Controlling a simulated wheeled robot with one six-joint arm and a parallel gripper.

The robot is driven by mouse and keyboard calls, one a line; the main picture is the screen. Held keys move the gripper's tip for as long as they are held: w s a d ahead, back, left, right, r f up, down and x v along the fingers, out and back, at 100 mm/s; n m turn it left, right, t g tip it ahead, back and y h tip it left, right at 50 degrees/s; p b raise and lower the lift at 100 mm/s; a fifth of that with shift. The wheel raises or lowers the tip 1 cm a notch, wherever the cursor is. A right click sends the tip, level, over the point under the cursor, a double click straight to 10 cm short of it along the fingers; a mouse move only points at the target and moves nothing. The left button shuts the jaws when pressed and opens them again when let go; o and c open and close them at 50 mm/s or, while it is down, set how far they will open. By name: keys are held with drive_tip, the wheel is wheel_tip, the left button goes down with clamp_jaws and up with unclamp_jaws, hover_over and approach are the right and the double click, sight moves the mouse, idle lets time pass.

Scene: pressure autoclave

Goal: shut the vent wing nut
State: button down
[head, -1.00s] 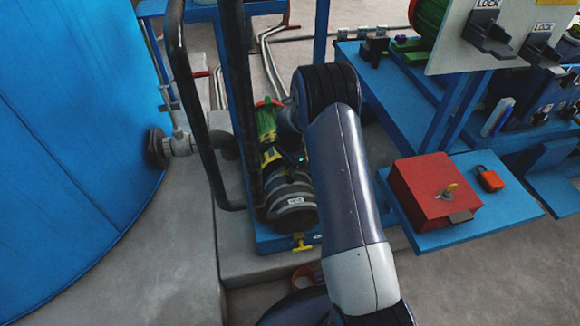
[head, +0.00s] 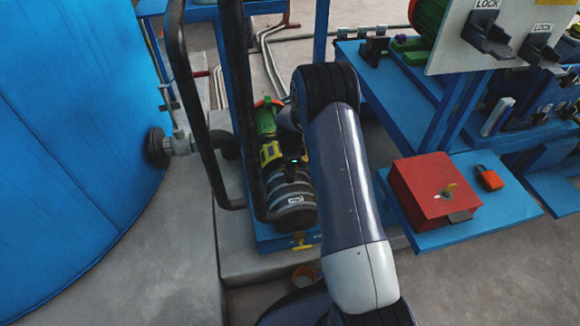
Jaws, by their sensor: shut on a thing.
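I cannot make out the vent wing nut for certain. A small yellow part (head: 300,241) shows low on the front of the blue pump frame, below the grey pump end (head: 292,203). Neither is clear enough to name as the wing nut. My arm rises through the middle of the head view and bends at its dark elbow. My gripper does not show, and my arm hides part of the area behind it.
A large blue curved vessel (head: 70,130) fills the left. Black upright bars (head: 188,100) stand between it and the green and yellow pump unit (head: 268,140). A blue shelf (head: 470,220) at the right carries the red box and an orange padlock (head: 489,179). Bare floor shows in front.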

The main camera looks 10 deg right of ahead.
drive_tip(key=c, duration=1.3)
unclamp_jaws()
wheel_tip(320, 180, up, 11)
drive_tip(key=shift+f+p, duration=0.1)
drive_tip(key=shift+p, duration=1.15)
wheel_tip(320, 180, down, 11)
drive_tip(key=b, duration=0.2)
drive_tip(key=shift+b, duration=0.35)
